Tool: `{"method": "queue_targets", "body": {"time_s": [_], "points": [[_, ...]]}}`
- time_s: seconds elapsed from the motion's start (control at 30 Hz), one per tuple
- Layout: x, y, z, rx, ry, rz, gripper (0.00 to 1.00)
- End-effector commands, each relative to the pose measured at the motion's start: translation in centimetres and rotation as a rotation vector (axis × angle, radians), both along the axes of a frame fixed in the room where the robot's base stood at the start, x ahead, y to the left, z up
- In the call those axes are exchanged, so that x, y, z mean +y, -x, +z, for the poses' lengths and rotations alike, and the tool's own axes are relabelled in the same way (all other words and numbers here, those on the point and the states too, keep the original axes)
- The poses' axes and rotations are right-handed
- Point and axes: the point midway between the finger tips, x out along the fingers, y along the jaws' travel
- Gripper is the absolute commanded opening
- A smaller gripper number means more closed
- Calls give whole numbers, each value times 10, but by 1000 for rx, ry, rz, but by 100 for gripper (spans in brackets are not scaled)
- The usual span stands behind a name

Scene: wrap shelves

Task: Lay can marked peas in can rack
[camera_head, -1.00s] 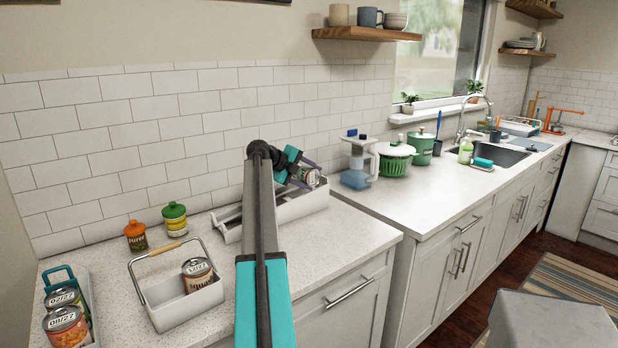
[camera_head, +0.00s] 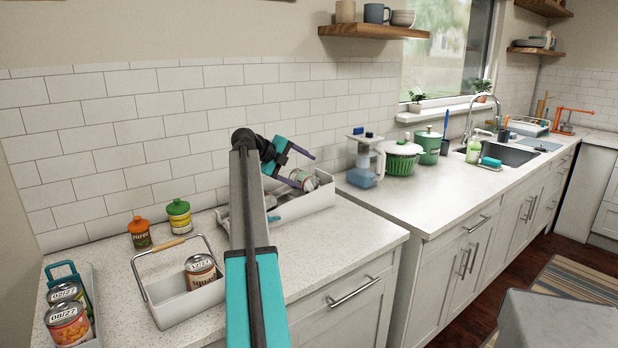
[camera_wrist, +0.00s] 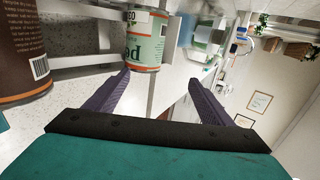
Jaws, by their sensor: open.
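A can with a pale green label and orange rims (camera_wrist: 145,42) lies tilted in the white can rack (camera_head: 318,200); in the head view the can (camera_head: 303,179) shows its pale end. Only part of its label word shows in the wrist view, seemingly upside-down, so I cannot read it whole. My gripper (camera_head: 292,165) is open, just above and left of the can. In the wrist view my gripper's (camera_wrist: 160,82) purple fingers are spread and empty, with the can beyond their tips. My arm hides part of the rack's left side.
A white caddy (camera_head: 172,308) with a wooden handle holds a can marked squash (camera_head: 201,271). An orange-lidded jar (camera_head: 139,232) and a green one (camera_head: 179,216) stand behind. A teal-handled holder with cans (camera_head: 68,322) is at far left. A brown can (camera_wrist: 22,50) is close in the wrist view.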

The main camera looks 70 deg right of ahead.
Motion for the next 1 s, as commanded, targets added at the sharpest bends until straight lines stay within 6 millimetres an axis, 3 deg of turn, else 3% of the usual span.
{"method": "queue_targets", "body": {"time_s": [0.4,1.0], "points": [[38,-24,38,1,15,3,76],[42,-27,43,2,17,4,76]]}}
